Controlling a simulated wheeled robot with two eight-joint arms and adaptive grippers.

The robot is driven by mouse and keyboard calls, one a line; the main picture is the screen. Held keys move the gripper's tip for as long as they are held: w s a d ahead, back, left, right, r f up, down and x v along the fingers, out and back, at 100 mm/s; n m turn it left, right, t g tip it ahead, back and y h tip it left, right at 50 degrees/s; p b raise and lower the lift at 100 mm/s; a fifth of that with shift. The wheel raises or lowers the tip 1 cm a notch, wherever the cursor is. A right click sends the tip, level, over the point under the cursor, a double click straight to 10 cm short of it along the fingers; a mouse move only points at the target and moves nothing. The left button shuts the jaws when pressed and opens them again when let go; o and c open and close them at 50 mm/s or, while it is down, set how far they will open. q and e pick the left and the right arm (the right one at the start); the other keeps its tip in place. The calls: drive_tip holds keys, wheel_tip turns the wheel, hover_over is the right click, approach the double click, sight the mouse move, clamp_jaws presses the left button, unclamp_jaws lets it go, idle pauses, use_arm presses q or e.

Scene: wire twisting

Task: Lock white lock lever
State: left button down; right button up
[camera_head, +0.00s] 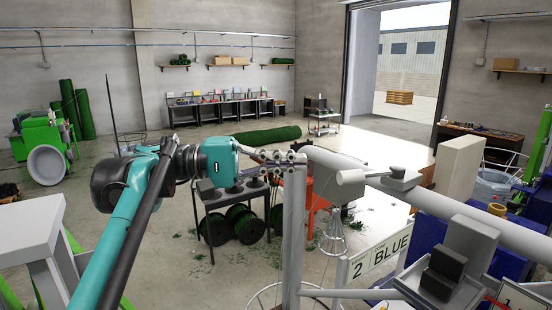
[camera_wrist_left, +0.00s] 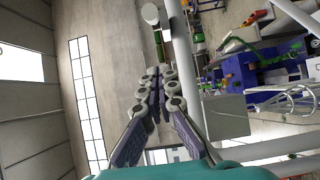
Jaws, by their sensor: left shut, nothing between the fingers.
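My left gripper (camera_head: 288,157) comes in from the left on its teal arm. It is shut and empty, its fingertips close to the top of a white upright post (camera_head: 293,235). Whether the fingers touch the bar is unclear. In the left wrist view, the shut fingers (camera_wrist_left: 160,78) lie beside a white pipe (camera_wrist_left: 184,60), with a white round end (camera_wrist_left: 150,14) beyond them. My right gripper is not in view.
A sign reading "2 BLUE" (camera_head: 381,255) hangs below the pipe. A grey bracket with a dark block (camera_head: 443,270) sits at the lower right. A dark table (camera_head: 228,197) with green coils beneath stands behind my gripper. Open floor lies beyond.

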sight(365, 175)
use_arm(q)
drive_tip(key=s+d+p, duration=0.1)
drive_tip(key=s+d, duration=0.2)
drive_tip(key=d, duration=0.3)
drive_tip(key=shift+s+p, duration=0.35)
drive_tip(key=shift+s, duration=0.05)
